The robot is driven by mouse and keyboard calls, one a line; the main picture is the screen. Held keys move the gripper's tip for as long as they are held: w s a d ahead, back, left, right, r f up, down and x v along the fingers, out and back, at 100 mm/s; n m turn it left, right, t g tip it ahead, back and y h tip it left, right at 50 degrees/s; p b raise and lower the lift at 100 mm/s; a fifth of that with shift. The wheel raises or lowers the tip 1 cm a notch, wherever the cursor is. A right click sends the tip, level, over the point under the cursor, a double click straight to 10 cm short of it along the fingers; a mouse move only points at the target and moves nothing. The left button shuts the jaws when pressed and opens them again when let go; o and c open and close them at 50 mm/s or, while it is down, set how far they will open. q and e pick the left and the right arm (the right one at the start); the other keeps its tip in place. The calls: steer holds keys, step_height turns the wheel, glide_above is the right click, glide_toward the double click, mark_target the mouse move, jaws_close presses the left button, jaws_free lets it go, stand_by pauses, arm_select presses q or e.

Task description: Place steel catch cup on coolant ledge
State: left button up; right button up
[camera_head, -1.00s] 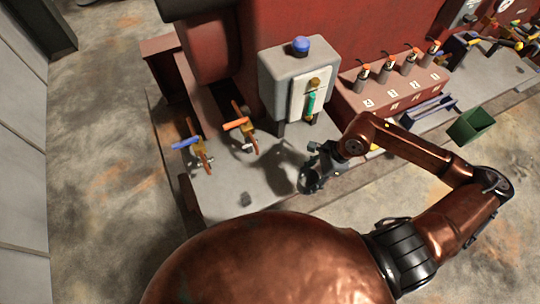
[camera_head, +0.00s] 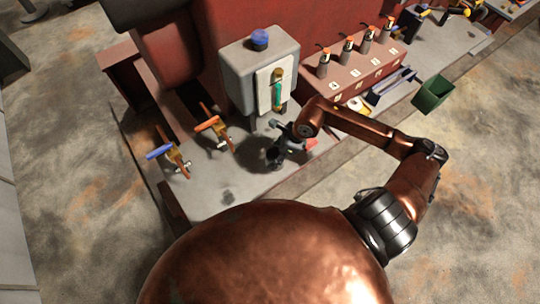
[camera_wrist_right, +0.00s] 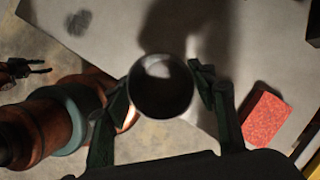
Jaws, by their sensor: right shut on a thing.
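My right gripper (camera_head: 280,146) is over the grey ledge (camera_head: 205,195), in front of the grey box. In the right wrist view, its fingers (camera_wrist_right: 165,95) are shut on either side of a round, dark steel cup (camera_wrist_right: 160,86), seen from above. The cup also shows in the head view as a small dark shape (camera_head: 273,158), partly covered by the gripper. I cannot tell whether it touches the ledge.
An orange-handled tap (camera_head: 208,124) and a blue-handled tap (camera_head: 160,151) stand to the left. A grey box with a blue knob (camera_head: 259,38) stands behind. A red block (camera_wrist_right: 265,118) lies right of the gripper. A green bin (camera_head: 433,93) is farther right. The front-left ledge is clear.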

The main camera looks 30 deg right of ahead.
mark_target(271, 156)
steer(key=shift+w+f, duration=1.05)
steer(key=shift+f, duration=0.05)
steer(key=shift+w+a+f, duration=0.1)
steer(key=shift+w+f, duration=0.45)
steer(key=shift+f, duration=0.15)
step_height(271, 156, down, 2)
steer(key=shift+f+p, duration=0.15)
steer(key=shift+p, duration=0.4)
steer(key=shift+f, duration=0.3)
steer(key=o, duration=1.2)
steer(key=shift+f, duration=0.1)
